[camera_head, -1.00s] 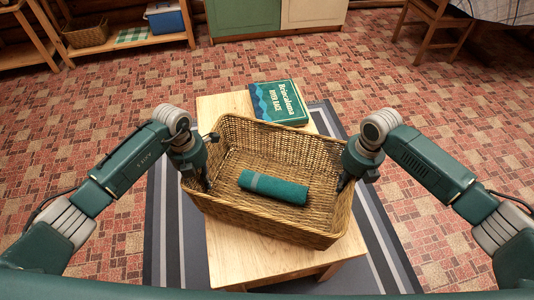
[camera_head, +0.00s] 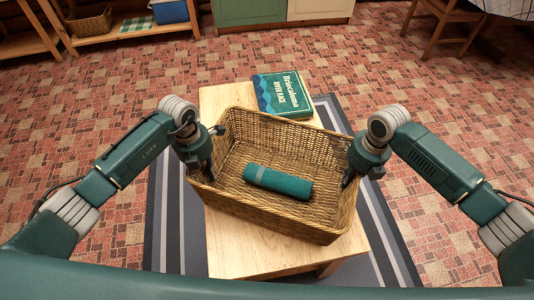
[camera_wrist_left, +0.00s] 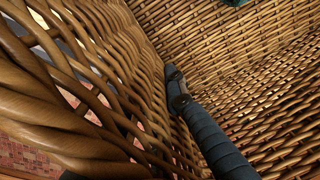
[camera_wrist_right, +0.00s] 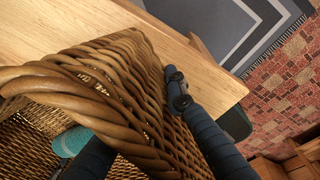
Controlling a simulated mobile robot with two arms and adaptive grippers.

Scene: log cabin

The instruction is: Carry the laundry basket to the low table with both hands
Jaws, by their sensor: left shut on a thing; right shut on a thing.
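The wicker laundry basket (camera_head: 275,222) is over the low wooden table (camera_head: 232,262) in the head view, turned at a slight angle. Whether its base touches the tabletop is hidden. A rolled green towel (camera_head: 278,182) lies inside it. My left gripper (camera_head: 207,176) is shut on the basket's left wall; the wall fills the left wrist view (camera_wrist_left: 110,75) with a dark finger on its inner side. My right gripper (camera_head: 347,180) is shut on the right wall; the right wrist view shows the rim (camera_wrist_right: 90,95) between its fingers.
A green book (camera_head: 282,94) lies on the table's far end, just behind the basket. A striped rug (camera_head: 180,235) lies under the table. A shelf (camera_head: 130,30) stands far left, cabinets (camera_head: 250,12) at the back, and a chair (camera_head: 440,28) far right.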

